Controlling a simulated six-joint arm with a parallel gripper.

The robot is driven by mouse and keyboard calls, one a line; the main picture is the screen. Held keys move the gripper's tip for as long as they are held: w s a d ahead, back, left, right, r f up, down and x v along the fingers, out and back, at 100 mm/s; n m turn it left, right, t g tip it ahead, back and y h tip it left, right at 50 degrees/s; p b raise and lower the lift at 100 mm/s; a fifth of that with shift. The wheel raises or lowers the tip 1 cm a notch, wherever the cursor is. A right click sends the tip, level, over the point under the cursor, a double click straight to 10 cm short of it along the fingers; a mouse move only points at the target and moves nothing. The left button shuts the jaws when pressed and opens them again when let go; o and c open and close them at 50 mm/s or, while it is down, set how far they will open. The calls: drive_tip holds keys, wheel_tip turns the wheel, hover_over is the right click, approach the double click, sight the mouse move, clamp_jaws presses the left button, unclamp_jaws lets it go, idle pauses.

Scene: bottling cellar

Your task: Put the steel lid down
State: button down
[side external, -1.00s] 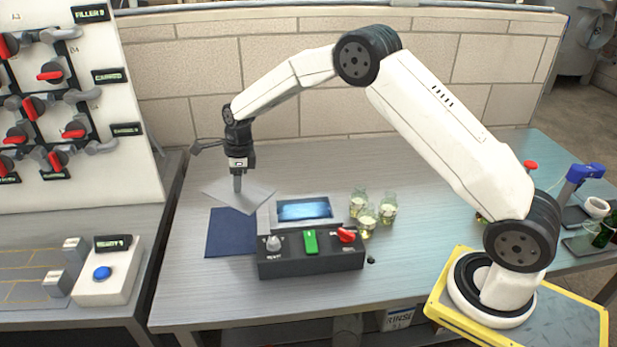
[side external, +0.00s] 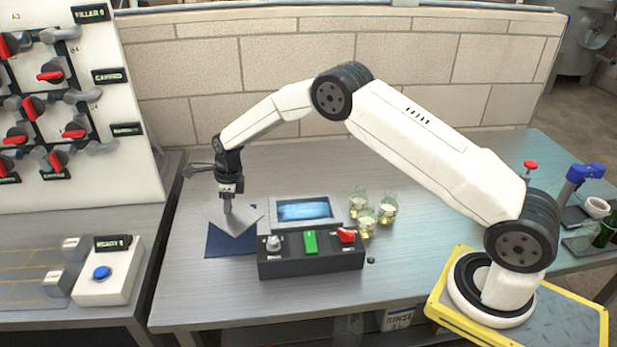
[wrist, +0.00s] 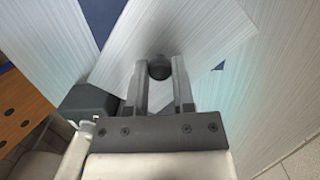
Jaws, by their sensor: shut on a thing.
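The steel lid (side external: 245,221) is a thin, square grey sheet. My gripper (side external: 227,207) is shut on its dark round knob, which shows between the fingers in the wrist view (wrist: 159,67). The lid (wrist: 205,32) spreads out beyond the fingers there. In the side view it is over the dark blue mat (side external: 222,247), turned relative to it and covering much of it. I cannot tell whether the lid touches the mat.
A dark control box (side external: 310,263) with a green switch and red knob stands right of the mat, close to the lid. A screen (side external: 303,210) is behind it. Several small glass jars (side external: 367,222) stand further right. The bench (side external: 295,165) behind is clear.

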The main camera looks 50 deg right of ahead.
sight(230, 217)
drive_tip(key=shift+f, duration=2.55)
drive_tip(key=shift+f, duration=0.1)
drive_tip(key=shift+c, duration=2.3)
unclamp_jaws()
drive_tip(key=shift+f, duration=0.1)
drive_tip(key=shift+s+d+r, duration=0.2)
drive_tip(key=shift+r, duration=1.85)
drive_tip(key=shift+s+d+r, duration=0.25)
drive_tip(key=shift+r, duration=1.75)
drive_tip(key=shift+s+d+r, duration=0.2)
drive_tip(key=shift+r, duration=1.85)
